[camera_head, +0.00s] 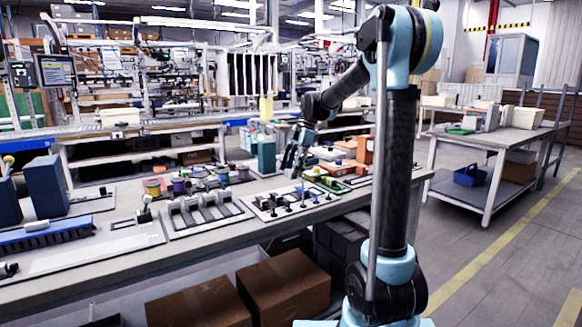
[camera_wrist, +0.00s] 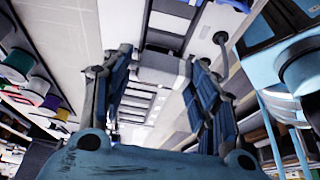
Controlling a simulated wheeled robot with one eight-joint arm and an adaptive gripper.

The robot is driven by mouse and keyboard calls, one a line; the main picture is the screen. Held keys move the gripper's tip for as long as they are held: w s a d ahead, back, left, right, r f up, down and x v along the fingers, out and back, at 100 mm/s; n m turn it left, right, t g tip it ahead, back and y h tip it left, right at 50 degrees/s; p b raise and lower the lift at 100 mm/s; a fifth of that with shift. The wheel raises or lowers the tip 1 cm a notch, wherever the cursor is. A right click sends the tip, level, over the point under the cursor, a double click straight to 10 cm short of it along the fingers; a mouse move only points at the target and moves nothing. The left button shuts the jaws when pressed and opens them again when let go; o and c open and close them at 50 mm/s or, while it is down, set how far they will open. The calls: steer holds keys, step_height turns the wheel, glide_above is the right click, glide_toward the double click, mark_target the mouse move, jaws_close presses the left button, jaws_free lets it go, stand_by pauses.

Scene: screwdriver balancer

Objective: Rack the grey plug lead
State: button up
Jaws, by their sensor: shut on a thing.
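My gripper (camera_wrist: 158,62) is shut on a pale grey block, which I take for the grey plug lead (camera_wrist: 164,70), between its two blue fingers in the wrist view. A thin grey cord or rod (camera_wrist: 222,58) shows right of the block; I cannot tell whether it joins it. In the head view my gripper (camera_head: 293,160) points down over the far part of the bench; what it holds is too small to make out there. A grey slotted rack (camera_head: 205,213) lies on the bench, left of and nearer than my gripper. Its slots appear behind the fingers in the wrist view.
A pale board (camera_head: 290,200) with black pegs lies right of the rack. Coloured spools (camera_head: 180,185) stand behind the rack. A teal box (camera_head: 266,157) is close beside my gripper. Orange and green items (camera_head: 330,180) lie to the right. A blue brush (camera_head: 45,235) lies at left.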

step_height(320, 180, down, 5)
steer(key=shift+a+f, duration=0.1)
steer(key=shift+a, duration=0.05)
steer(key=shift+f, duration=1)
steer(key=shift+s+f, duration=0.1)
steer(key=shift+f, duration=0.45)
stand_by(0.9)
steer(key=o, duration=1.1)
steer(key=v, duration=1.2)
